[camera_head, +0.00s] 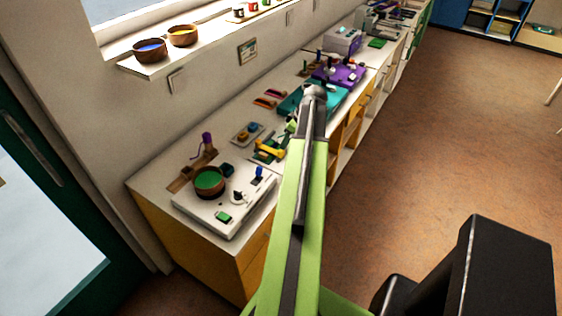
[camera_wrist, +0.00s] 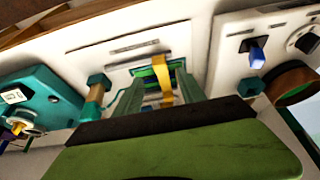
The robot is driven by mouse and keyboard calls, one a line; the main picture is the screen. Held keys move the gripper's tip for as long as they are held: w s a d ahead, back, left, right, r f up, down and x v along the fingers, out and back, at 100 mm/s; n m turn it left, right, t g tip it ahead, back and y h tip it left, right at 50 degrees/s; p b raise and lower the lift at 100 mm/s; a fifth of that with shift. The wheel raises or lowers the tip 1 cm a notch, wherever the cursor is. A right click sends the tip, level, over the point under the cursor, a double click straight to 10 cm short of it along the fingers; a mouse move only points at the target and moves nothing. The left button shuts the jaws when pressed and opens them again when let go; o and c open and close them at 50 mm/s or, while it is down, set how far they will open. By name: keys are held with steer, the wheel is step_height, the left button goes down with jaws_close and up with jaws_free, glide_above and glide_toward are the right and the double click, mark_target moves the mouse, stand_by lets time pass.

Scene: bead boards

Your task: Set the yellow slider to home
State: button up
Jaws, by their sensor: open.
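The yellow slider (camera_wrist: 162,82) shows in the wrist view as a bent yellow piece over a dark green slot (camera_wrist: 147,75) in a pale board (camera_wrist: 190,42). My gripper (camera_wrist: 158,88) is open, with one green finger on each side of the yellow piece. I cannot tell whether the fingers touch it. In the head view a yellow piece (camera_head: 269,151) shows on the counter just left of my arm. My forearm hides much of that area, and my fingertips are not clear there.
A white board (camera_head: 205,217) with a brown bowl (camera_head: 208,181), a blue lever (camera_head: 259,173) and a knob stands nearer on the counter. A teal board (camera_wrist: 40,90) lies left in the wrist view. Purple and teal boards stand farther along. The floor at right is mostly clear.

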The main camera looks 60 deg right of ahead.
mark_target(282, 151)
steer(key=b+x, duration=0.5)
steer(key=x, duration=0.2)
steer(key=shift+f, duration=0.2)
steer(key=shift+r, duration=0.1)
steer(key=shift+c, duration=0.5)
jaws_close()
stand_by(0.4)
